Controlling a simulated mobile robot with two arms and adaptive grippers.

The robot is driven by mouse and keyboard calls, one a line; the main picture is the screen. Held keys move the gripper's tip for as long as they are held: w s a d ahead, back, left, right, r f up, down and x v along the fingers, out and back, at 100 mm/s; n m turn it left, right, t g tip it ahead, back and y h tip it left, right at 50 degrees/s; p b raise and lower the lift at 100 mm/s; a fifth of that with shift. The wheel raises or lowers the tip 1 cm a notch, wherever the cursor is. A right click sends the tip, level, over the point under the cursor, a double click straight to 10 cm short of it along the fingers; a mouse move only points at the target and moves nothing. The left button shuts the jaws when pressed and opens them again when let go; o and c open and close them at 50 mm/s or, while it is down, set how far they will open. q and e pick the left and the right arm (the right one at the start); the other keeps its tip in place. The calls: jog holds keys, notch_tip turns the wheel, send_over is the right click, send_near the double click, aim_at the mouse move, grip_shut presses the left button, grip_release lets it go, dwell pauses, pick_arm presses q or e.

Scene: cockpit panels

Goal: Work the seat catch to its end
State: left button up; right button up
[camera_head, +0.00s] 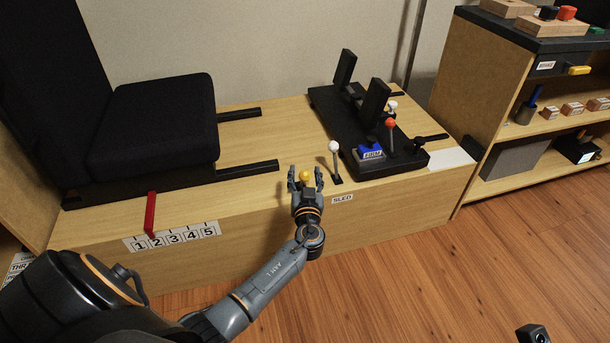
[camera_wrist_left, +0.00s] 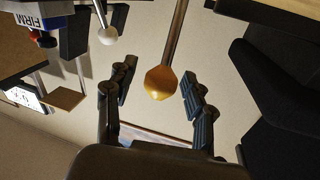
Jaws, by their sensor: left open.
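A lever with a yellow knob (camera_head: 306,174) stands at the front edge of the wooden platform, right of the seat (camera_head: 165,125). No label tells me whether it is the seat catch. My left gripper (camera_head: 305,182) is open, with its fingers on either side of the yellow knob. In the left wrist view the yellow knob (camera_wrist_left: 161,83) and its metal rod lie between the two spread fingers (camera_wrist_left: 160,90), with gaps on both sides.
A white-knobbed lever (camera_head: 334,147) stands close to the right of my left gripper, by a "SLED" label (camera_head: 343,198). Further right is a black pedal sled (camera_head: 350,132) with a red-knobbed lever (camera_head: 391,124). Black rails (camera_head: 249,170) run beside the seat. Shelves (camera_head: 540,90) stand at right.

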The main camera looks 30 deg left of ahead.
pick_arm(q)
grip_shut()
